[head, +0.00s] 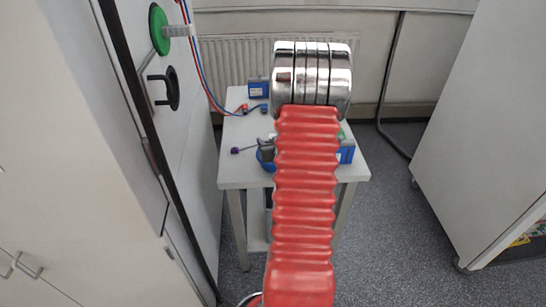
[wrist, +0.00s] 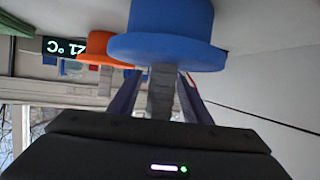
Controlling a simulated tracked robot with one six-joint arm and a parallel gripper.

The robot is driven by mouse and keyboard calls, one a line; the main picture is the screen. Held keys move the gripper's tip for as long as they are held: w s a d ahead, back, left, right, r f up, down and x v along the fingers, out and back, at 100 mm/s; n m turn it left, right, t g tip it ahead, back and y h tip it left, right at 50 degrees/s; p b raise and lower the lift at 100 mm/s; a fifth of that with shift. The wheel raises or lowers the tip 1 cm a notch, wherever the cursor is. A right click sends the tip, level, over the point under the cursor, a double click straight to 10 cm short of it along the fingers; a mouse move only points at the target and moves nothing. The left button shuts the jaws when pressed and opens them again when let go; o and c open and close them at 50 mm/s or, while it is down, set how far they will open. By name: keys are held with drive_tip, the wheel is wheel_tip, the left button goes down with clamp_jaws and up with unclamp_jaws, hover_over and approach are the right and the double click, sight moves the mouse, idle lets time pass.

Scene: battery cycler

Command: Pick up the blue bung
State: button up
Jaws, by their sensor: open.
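In the wrist view the blue bung (wrist: 165,45) is large and close at the top centre, with a wide flange and a rounded body cut off by the top edge. A grey stem (wrist: 161,90) runs from its flange towards my gripper (wrist: 157,88). The two dark fingers are apart, one on each side of the stem, and the bung is not clasped. I cannot tell whether either finger touches the stem. In the head view the blue bung and my gripper cannot be made out; my red-sleeved arm covers the middle.
An orange bung (wrist: 97,46) and a temperature display (wrist: 64,47) are left of the blue one. In the head view a green knob-like piece (head: 159,30) and a black round piece (head: 172,88) are on the left panel. A white table (head: 231,172) carries blue boxes (head: 258,88).

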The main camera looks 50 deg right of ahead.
drive_tip(key=shift+c, duration=0.6)
clamp_jaws()
